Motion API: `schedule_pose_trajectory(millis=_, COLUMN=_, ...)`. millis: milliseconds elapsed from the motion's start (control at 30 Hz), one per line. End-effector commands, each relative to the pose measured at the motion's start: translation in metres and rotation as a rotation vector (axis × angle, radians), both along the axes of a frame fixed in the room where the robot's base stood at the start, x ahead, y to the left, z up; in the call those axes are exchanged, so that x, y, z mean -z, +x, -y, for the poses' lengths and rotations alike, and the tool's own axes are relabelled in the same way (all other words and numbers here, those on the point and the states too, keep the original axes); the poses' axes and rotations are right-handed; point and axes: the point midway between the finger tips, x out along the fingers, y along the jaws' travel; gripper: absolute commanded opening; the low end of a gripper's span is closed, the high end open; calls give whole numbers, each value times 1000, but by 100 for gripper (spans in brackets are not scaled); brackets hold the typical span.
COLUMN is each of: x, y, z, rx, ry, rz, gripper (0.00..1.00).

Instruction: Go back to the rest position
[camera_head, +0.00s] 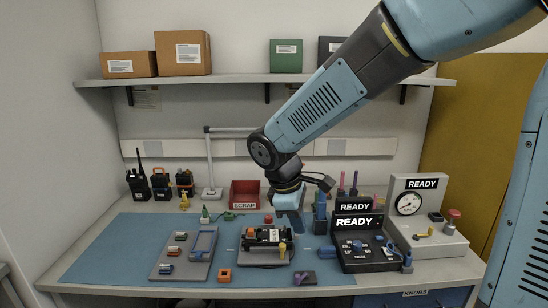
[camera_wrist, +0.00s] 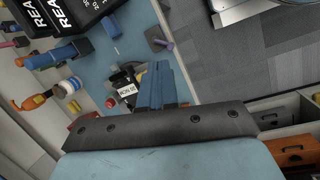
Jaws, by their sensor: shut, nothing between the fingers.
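My gripper (camera_head: 299,229) is shut and empty. In the head view it hangs from the blue arm over the blue mat (camera_head: 110,250), above and right of a device in a holder (camera_head: 266,238). The gripper appears apart from it. In the wrist view the blue fingers (camera_wrist: 156,66) are together, with part of that device (camera_wrist: 123,86) behind them. The arm reaches in from the upper right of the head view.
A grey tray (camera_head: 168,270) with parts lies at left, and a red scrap bin (camera_head: 245,193) stands behind. Black READY units (camera_head: 358,223) and a white gauge station (camera_head: 425,228) stand right. Radios (camera_head: 161,184) stand at back left. A shelf (camera_head: 230,79) with boxes crosses the wall.

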Motion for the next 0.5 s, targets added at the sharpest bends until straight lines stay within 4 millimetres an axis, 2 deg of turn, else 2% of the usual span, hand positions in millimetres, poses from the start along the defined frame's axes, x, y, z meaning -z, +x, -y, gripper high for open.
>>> schedule_pose_trajectory(millis=100, x=-22, y=-7, z=31, rx=154, ry=59, rz=65, gripper=0)
schedule_pose_trajectory(millis=267, x=-47, y=-21, z=67, rx=355, ry=143, rz=148, gripper=0)
schedule_pose_trajectory(millis=500, x=-77, y=-51, z=115, rx=651, ry=284, rz=268, gripper=0)
